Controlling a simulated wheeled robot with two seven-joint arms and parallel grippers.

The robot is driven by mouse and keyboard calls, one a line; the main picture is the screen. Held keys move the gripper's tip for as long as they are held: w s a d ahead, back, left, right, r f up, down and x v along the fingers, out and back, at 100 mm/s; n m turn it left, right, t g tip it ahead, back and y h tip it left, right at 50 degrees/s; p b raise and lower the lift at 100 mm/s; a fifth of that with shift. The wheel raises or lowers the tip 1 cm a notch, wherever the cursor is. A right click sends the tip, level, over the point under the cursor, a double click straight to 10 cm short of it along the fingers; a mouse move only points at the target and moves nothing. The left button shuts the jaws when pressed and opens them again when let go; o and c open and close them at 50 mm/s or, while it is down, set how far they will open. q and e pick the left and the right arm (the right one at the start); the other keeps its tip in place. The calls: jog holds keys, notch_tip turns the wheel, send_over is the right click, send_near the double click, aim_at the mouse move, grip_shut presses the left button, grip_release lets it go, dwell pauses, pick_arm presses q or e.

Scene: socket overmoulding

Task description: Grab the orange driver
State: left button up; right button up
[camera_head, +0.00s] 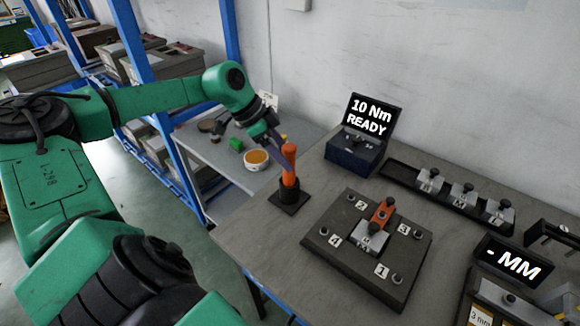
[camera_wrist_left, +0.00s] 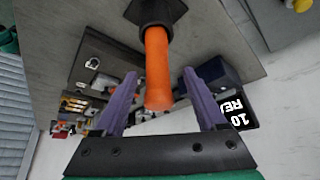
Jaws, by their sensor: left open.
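The orange driver (camera_head: 289,165) stands upright in a black square holder (camera_head: 289,199) at the left part of the grey table. My left gripper (camera_head: 277,138), with purple fingers, is at the upper part of the driver's handle, coming from the back left. In the left wrist view the orange handle (camera_wrist_left: 158,70) reaches between the two open fingers (camera_wrist_left: 162,98), with a gap on each side. The black holder (camera_wrist_left: 156,12) shows at the top of that view. My right gripper is not in view.
A dark fixture plate (camera_head: 335,262) with numbered posts and an orange-and-grey part lies right of the holder. A display reading "10 Nm READY" (camera_head: 372,116) stands behind. A black tray (camera_head: 400,178) holds metal pieces. A side table (camera_head: 215,160) carries small items.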

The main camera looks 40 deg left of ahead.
aim_at(292, 163)
pick_arm(q)
jog(key=p+x, duration=0.2)
jog(key=x, duration=0.1)
jog(key=shift+d+f, duration=0.15)
jog(key=shift+d, duration=0.25)
jog(key=shift+f+b, duration=0.85)
jog(key=shift+b, duration=0.2)
jog(key=shift+w+d+f+b, duration=0.2)
jog(key=shift+w+f+b, duration=0.25)
jog(key=shift+b, duration=0.4)
jog(key=shift+r, duration=0.15)
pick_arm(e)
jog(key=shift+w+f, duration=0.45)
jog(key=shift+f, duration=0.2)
pick_arm(q)
grip_shut()
